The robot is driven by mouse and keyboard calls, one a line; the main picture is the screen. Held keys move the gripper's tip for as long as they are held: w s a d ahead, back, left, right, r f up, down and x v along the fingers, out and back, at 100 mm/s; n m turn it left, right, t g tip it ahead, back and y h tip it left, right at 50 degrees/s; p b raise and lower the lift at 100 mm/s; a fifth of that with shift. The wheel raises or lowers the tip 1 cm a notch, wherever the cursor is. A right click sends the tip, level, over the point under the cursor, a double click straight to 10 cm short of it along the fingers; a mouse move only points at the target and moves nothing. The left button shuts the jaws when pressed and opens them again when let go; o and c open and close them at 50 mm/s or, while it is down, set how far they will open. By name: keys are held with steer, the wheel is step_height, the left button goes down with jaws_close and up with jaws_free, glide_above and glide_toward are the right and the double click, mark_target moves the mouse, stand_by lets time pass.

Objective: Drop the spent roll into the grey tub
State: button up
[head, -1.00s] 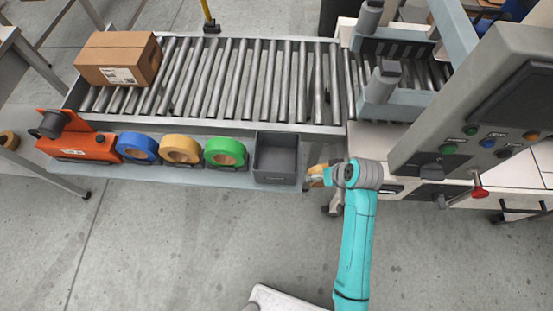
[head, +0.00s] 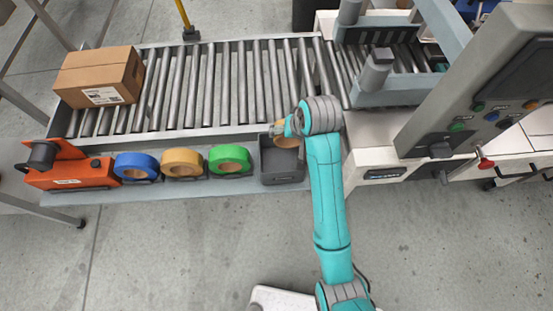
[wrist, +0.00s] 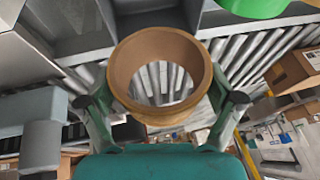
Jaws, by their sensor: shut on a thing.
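The spent roll, a bare brown cardboard ring (head: 288,142), is over the far part of the grey tub (head: 283,178) in the head view. In the wrist view the roll (wrist: 118,66) fills the middle, tilted, with rollers showing through its hole. My gripper (head: 284,131) is shut on the roll, one finger on each side of it in the wrist view (wrist: 160,103). The tub is an open dark grey box at the right end of the shelf. My gripper and the roll hide part of its inside. The roll's exact height over the tub is hard to tell.
Green (head: 230,159), tan (head: 183,162) and blue (head: 136,165) tape rolls stand left of the tub, then an orange dispenser (head: 72,176). A roller conveyor (head: 210,85) with a cardboard box (head: 100,76) runs behind. A control panel machine (head: 475,100) stands at right.

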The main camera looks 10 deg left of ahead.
mark_target(289, 142)
steer(key=shift+f, duration=2.7)
steer(key=o, duration=0.8)
steer(key=shift+o, duration=0.2)
steer(key=v, duration=1.2)
steer(key=shift+d, duration=0.1)
